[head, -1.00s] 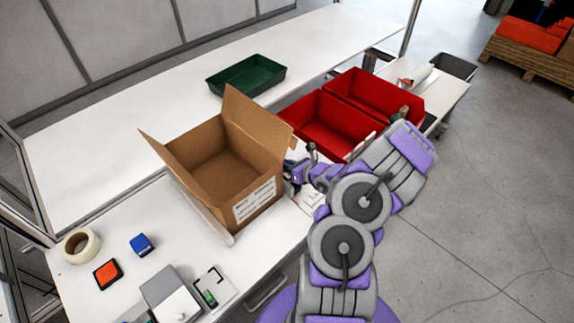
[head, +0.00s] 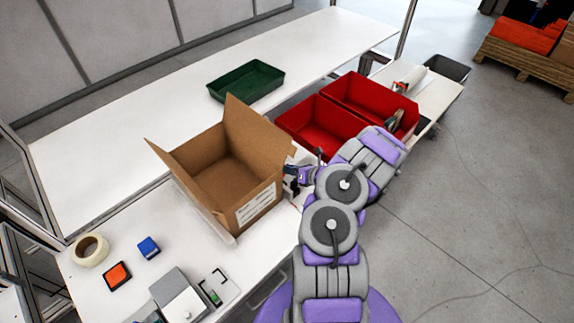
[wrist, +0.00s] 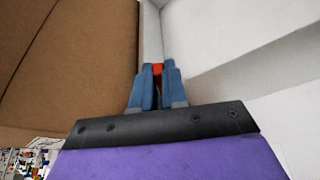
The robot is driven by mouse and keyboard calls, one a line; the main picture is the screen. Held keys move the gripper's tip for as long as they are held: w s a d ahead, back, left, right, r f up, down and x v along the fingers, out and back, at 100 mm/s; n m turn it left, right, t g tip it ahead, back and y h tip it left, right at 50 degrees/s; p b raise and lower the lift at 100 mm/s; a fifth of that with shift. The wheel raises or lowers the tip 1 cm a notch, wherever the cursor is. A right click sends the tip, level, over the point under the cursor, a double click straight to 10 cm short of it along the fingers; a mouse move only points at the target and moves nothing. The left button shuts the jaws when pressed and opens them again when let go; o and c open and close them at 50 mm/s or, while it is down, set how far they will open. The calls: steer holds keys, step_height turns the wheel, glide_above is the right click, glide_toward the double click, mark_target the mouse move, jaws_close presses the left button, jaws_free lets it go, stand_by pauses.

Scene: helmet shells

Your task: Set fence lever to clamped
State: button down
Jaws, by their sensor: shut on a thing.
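My gripper (head: 293,181) is at the right side of the open cardboard carton (head: 222,180), low by its corner. In the wrist view the blue fingers of my gripper (wrist: 158,76) are closed around a small red-orange piece (wrist: 157,69), which appears to be the fence lever. Only its tip shows between the fingers; its lower part and its setting are hidden. The brown carton wall (wrist: 75,60) stands left of the fingers. White panels (wrist: 225,35) stand right of and behind them. In the head view the lever is hidden by my arm.
Two red bins (head: 322,128) stand right of the carton, and a green tray (head: 246,82) lies behind it. A tape roll (head: 90,250), a blue block (head: 148,248) and an orange-topped pad (head: 117,275) lie at front left. The back white table has clear space.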

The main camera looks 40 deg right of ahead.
steer(key=d+f+m+y+b, duration=0.1)
steer(key=f+m, duration=0.1)
steer(key=shift+d+m, duration=0.2)
steer(key=shift+m, duration=0.1)
steer(key=shift+d+f+m+t+y+b, duration=0.3)
steer(key=shift+m+y+b, duration=0.2)
steer(key=shift+m+b, duration=0.2)
steer(key=shift+d+f+m+t+y+b, duration=0.1)
steer(key=shift+f+m+t+y+b, duration=0.1)
steer(key=shift+f+m+y+b, duration=0.4)
steer(key=shift+r, duration=0.2)
steer(key=shift+w, duration=0.1)
steer(key=c, duration=1.2)
jaws_free()
steer(key=shift+d, duration=0.1)
steer(key=shift+o, duration=0.2)
steer(key=shift+r, duration=0.1)
steer(key=p+v, duration=0.2)
steer(key=v, duration=1.5)
